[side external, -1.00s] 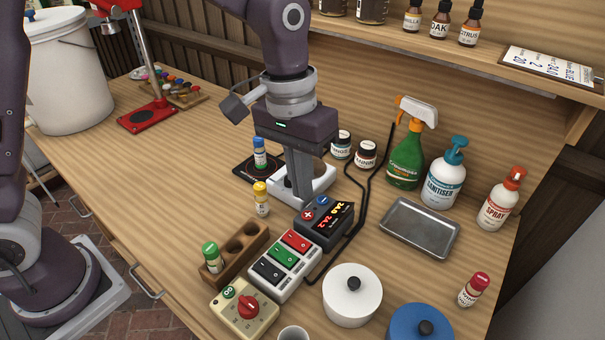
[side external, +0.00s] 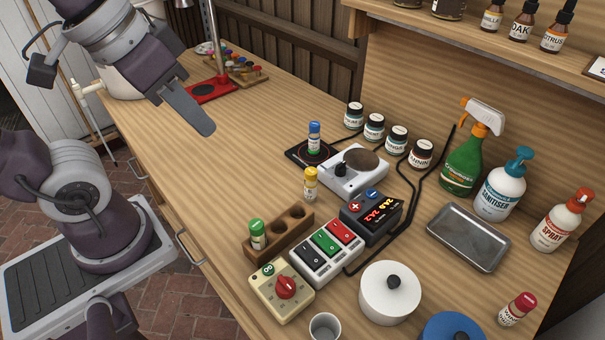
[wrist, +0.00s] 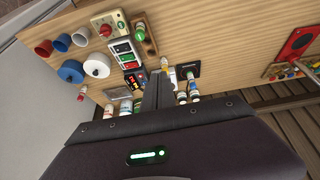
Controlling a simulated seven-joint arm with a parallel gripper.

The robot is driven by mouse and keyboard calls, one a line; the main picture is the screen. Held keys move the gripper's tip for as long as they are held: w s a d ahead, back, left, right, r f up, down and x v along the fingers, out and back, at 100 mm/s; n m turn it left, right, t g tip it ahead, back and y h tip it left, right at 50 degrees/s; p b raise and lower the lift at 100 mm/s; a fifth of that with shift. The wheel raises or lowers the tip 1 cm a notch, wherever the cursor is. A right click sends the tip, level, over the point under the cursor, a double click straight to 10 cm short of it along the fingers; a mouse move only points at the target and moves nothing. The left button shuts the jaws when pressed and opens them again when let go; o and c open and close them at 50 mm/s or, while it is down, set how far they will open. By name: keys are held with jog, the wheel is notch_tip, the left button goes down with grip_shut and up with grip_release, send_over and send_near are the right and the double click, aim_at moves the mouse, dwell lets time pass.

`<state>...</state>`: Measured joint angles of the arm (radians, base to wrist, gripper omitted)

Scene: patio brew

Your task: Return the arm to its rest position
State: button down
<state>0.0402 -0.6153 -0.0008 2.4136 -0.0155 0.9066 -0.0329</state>
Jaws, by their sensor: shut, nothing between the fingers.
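My gripper (side external: 188,112) is shut and empty. In the side external view it hangs above the left end of the wooden bench (side external: 165,165), apart from every object there. In the wrist view my gripper (wrist: 163,78) points out over the bench, and its fingers hide part of the things behind them. A yellow-capped vial (side external: 310,184) stands on the bench. A green-capped vial (side external: 258,234) sits in a wooden rack (side external: 279,232).
A switch box (side external: 327,253), a dial box (side external: 282,291) and a display unit (side external: 371,218) stand centrally. A white lidded pot (side external: 390,292), metal tray (side external: 468,237) and spray bottles stand right. A red stand (side external: 210,90) is at the back left. The bench's left part is mostly clear.

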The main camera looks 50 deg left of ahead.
jog(key=shift+s+a+f+t, duration=0.15)
jog(key=shift+s+a+f, duration=0.1)
jog(key=shift+s, duration=0.35)
jog(key=shift+s+a+f+t, duration=0.15)
jog(key=shift+s+a+f, duration=0.1)
jog(key=shift+s, duration=0.3)
